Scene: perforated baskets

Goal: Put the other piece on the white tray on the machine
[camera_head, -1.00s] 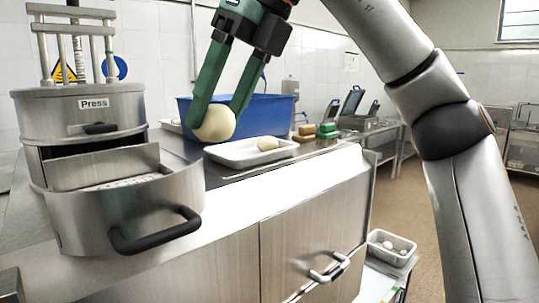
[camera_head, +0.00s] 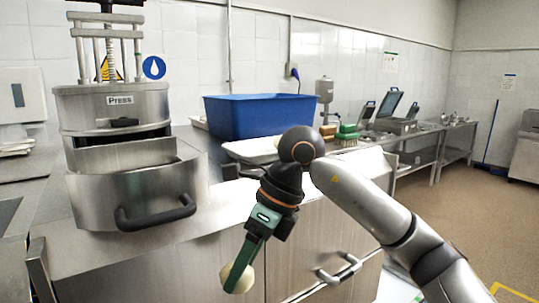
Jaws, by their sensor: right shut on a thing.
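My right gripper (camera_head: 240,272) is shut on a pale, round piece (camera_head: 246,281) and points down in front of the counter's cabinet doors. One green finger covers part of the piece. The machine (camera_head: 110,108), a steel cylinder labelled Press, stands on the counter at the left. Its curved front drawer (camera_head: 150,192) with a black handle is pulled out; the drawer's inside is not visible from here. The white tray (camera_head: 240,151) lies on the counter in front of the blue bin, partly hidden by my right arm. No piece on it can be seen. My left gripper is not in view.
A blue bin (camera_head: 258,118) stands behind the tray. Brushes or sponges (camera_head: 346,132) lie to its right. The counter front has cabinet doors with a steel handle (camera_head: 338,270). The floor at the right is open.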

